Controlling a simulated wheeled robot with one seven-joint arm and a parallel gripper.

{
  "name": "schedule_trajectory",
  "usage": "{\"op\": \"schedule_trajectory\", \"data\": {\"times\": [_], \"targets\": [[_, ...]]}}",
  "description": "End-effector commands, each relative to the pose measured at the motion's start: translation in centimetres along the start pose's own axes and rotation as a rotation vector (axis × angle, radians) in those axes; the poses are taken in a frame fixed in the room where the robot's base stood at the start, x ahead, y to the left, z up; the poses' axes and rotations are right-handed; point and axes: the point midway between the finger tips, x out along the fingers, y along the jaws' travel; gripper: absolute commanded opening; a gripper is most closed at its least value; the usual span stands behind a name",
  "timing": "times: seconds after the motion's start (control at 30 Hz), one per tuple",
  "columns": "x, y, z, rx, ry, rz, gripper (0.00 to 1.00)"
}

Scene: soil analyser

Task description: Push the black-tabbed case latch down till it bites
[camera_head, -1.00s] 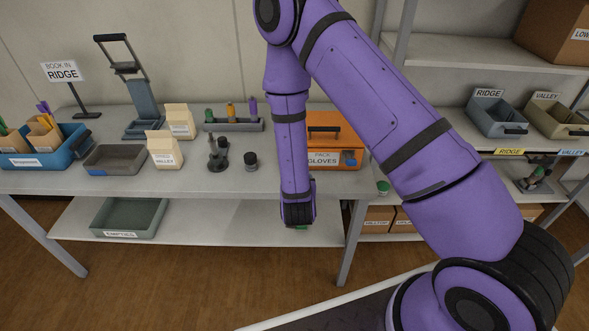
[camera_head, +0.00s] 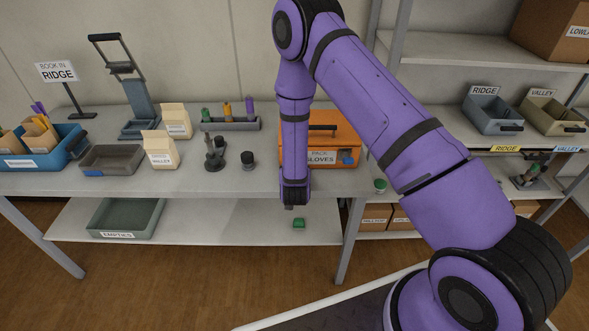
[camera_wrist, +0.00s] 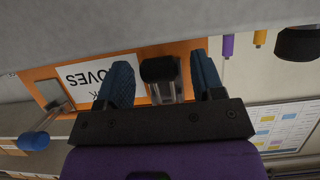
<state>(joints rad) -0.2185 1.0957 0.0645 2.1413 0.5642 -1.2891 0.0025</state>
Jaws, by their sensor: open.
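The orange case (camera_head: 346,133) labelled PACK GLOVES sits on the bench, its left part hidden behind my arm. In the wrist view the orange case (camera_wrist: 45,73) appears upside down, with its black-tabbed latch (camera_wrist: 160,69) on the front, metal links beside the tab. A blue-tabbed latch (camera_wrist: 34,141) is at the other side and also shows in the head view (camera_head: 347,161). My gripper (camera_wrist: 161,62) is open, its blue fingers on either side of the black tab. Contact cannot be told. In the head view my gripper (camera_head: 293,203) hangs before the bench's front edge.
Left of the case on the bench (camera_head: 225,182) stand a black-capped jar (camera_head: 248,162), a dark stand (camera_head: 214,155) and a vial rack (camera_head: 231,124). A small green object (camera_head: 299,223) lies on the lower shelf. The bench front is clear.

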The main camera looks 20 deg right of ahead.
Motion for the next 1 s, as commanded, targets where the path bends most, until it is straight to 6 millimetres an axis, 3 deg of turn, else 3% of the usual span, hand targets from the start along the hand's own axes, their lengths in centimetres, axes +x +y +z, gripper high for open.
{"op": "schedule_trajectory", "data": {"times": [0.27,0.4,0.5,1.0], "targets": [[0.11,0.0,0.0,0.0,0.0,0.0,0.62],[0.1,-0.01,0.0,0.0,0.0,0.0,0.3],[0.09,0.0,0.0,0.0,0.0,0.0,0.12],[1.08,-0.04,0.17,-0.002,0.201,0.0,0.13]]}}
